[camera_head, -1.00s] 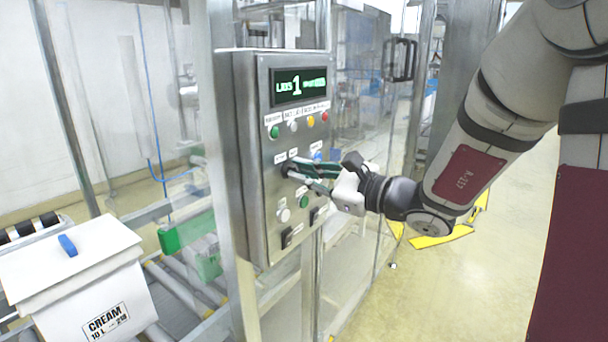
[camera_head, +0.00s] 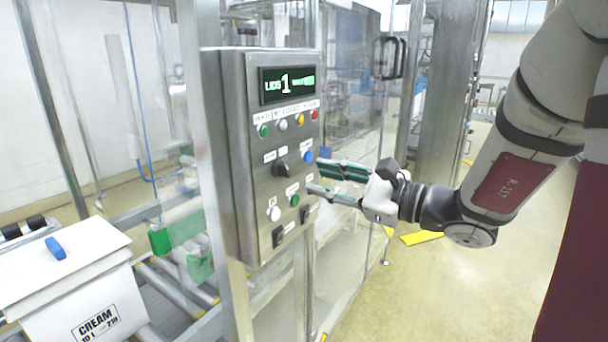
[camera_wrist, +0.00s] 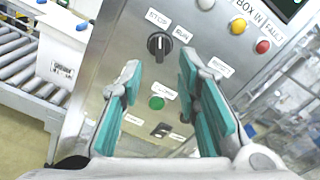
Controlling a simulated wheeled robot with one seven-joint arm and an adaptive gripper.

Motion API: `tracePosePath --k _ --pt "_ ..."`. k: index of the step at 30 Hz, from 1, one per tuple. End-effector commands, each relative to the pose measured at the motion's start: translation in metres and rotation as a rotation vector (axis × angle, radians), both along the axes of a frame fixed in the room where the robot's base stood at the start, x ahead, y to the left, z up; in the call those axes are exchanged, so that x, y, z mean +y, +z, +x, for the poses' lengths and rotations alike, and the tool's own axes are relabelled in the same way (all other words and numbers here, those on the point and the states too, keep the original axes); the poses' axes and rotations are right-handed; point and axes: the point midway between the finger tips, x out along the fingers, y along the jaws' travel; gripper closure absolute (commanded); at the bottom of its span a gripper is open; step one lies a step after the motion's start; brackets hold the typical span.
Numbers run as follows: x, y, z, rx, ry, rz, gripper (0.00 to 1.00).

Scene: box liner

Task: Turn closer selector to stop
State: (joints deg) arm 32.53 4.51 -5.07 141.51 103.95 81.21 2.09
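The closer selector, a black knob (camera_head: 281,168), is on the steel control panel (camera_head: 236,140). In the wrist view the knob (camera_wrist: 159,45) shows in full, with a STOP label (camera_wrist: 158,17) above it and a RUN label (camera_wrist: 183,34) to its right. Its handle stands about upright in that picture, in line with STOP rather than RUN. My gripper (camera_head: 315,176) is in front of the panel, right of the knob and apart from it. Its two green-padded fingers are spread with nothing between them, as the wrist view also shows (camera_wrist: 159,74).
A lit display (camera_head: 287,85) reads LIDS 1. Coloured buttons lie around the knob, including a blue one (camera_head: 308,156) and a green one (camera_head: 294,200) near my fingers. A white cream box (camera_head: 75,280) stands on rollers at left. Floor to the right is mostly clear.

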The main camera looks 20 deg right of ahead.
Motion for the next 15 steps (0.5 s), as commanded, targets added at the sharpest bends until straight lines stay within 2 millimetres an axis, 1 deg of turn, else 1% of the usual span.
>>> tracePosePath --k 1,3,6,10,15 --pt "-0.007 0.0 -0.008 0.0 -0.004 0.0 0.7" --pt "-0.014 0.0 -0.018 -0.002 -0.004 0.0 0.7" --pt "-0.022 0.0 -0.029 -0.001 -0.002 -0.001 0.7" --pt "-0.028 0.0 -0.038 0.0 -0.002 0.0 0.7" --pt "-0.029 0.0 -0.041 -0.001 0.001 0.001 0.7"
